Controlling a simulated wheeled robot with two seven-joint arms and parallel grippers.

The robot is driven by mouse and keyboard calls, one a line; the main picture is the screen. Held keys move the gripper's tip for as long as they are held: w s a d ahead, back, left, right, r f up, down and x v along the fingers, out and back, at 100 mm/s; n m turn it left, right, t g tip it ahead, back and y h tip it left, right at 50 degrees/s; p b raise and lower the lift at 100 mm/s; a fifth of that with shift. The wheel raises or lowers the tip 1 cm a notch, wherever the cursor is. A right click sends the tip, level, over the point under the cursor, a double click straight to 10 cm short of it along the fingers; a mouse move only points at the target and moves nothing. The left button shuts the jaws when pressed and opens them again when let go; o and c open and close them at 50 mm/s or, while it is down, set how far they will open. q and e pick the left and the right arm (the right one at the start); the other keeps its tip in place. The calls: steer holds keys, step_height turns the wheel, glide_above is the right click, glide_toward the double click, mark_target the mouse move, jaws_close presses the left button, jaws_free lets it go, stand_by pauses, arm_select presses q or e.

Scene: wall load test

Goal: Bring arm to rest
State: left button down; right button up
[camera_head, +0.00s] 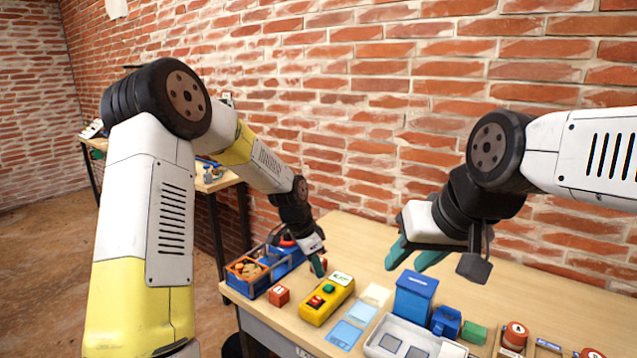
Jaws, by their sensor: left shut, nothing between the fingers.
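My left arm reaches in from the left, and my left gripper (318,267) points down just behind the yellow box with buttons (340,300). Its teal fingers are together with nothing between them. Whether the tips touch anything is hard to tell. My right arm comes in from the right, and my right gripper (412,256) hangs above the table (360,240), behind the tall blue box (415,290). Its teal fingers are apart, and no object shows between them.
A blue bin (287,262) with orange items and a red cube (279,295) sit at the table's left end. A grey tray (372,346), a small blue block (446,321), a green block (474,333) and red-topped pieces stand in front and right. A brick wall (350,130) rises behind.

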arm_select(q)
steer(key=s+a+r+n+t+y, duration=0.1)
steer(key=s+a+r+n+t, duration=0.1)
steer(key=s+a+r+n, duration=0.5)
steer(key=s+a+r+n+t, duration=0.1)
steer(key=s+a+r, duration=0.3)
steer(key=s+r, duration=0.75)
steer(key=s+a+r+n+t, duration=0.1)
steer(key=s+a+r+n, duration=0.2)
steer(key=s, duration=0.5)
steer(key=shift+n+t, duration=0.4)
steer(key=shift+n, duration=0.4)
